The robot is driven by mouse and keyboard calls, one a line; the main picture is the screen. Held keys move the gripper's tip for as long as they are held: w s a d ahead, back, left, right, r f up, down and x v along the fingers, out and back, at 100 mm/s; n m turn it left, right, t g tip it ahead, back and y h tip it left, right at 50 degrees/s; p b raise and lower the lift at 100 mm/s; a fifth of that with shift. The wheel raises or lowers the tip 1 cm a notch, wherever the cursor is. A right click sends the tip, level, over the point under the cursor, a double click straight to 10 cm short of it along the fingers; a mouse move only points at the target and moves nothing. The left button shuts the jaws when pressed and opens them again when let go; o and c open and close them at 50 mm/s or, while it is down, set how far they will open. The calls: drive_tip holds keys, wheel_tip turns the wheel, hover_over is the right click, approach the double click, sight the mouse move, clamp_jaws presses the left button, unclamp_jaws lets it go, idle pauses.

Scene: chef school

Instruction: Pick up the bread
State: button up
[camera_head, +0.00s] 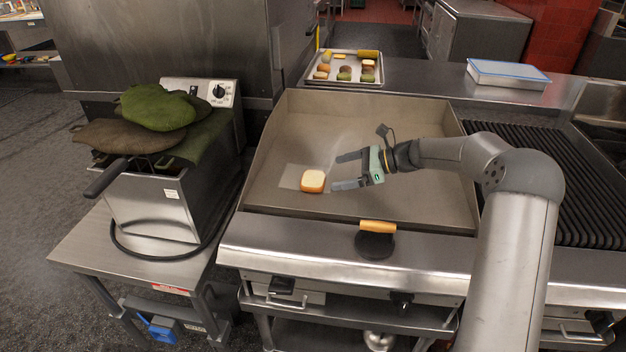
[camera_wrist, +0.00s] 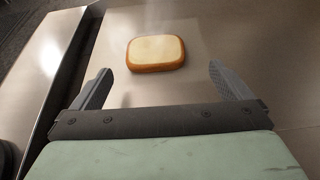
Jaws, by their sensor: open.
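The bread (camera_head: 313,181) is a thick slice with a pale top and brown crust. It lies flat on the griddle plate (camera_head: 400,205), over a lighter patch. My gripper (camera_head: 334,172) is open and empty, just to the right of the bread in the head view, with its fingers pointing left toward it. In the wrist view the bread (camera_wrist: 156,53) shows whole, ahead of the open fingers (camera_wrist: 155,84) and between their lines. The fingers appear not to touch it.
A food tray (camera_head: 345,80) is behind, a white-blue container (camera_head: 507,74) back right, and a ribbed grill (camera_head: 535,160) right.

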sight(321, 178)
drive_tip(key=shift+s+x, duration=0.2)
drive_tip(key=shift+x, duration=1.35)
drive_tip(key=shift+s+x, duration=0.2)
drive_tip(key=shift+x, duration=1.35)
drive_tip(key=shift+a+r, duration=0.1)
drive_tip(key=shift+c, duration=0.4)
drive_tip(key=c, duration=1)
